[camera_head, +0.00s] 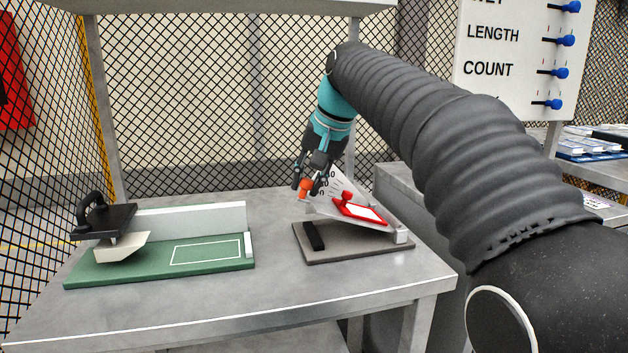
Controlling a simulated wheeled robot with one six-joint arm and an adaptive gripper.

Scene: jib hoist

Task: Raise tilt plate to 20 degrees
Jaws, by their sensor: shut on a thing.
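The tilt plate (378,223) is a light plate on a grey base (345,256) on the right part of the table. It slopes, with its left end raised and its right end low at a hinge block (402,237). A red-framed piece with a red knob (347,197) lies on it. A white angle scale (329,184) stands behind; its numbers are partly hidden and the plate's reading cannot be told. My gripper (305,188) points down at the raised left end, shut on the orange knob (305,187) there.
A green board (160,258) with a white outline and a back fence (195,219) lies at left, with a black-handled press (105,220) on it. A black bar (314,236) lies on the grey base. The table front is clear. Wire mesh stands behind.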

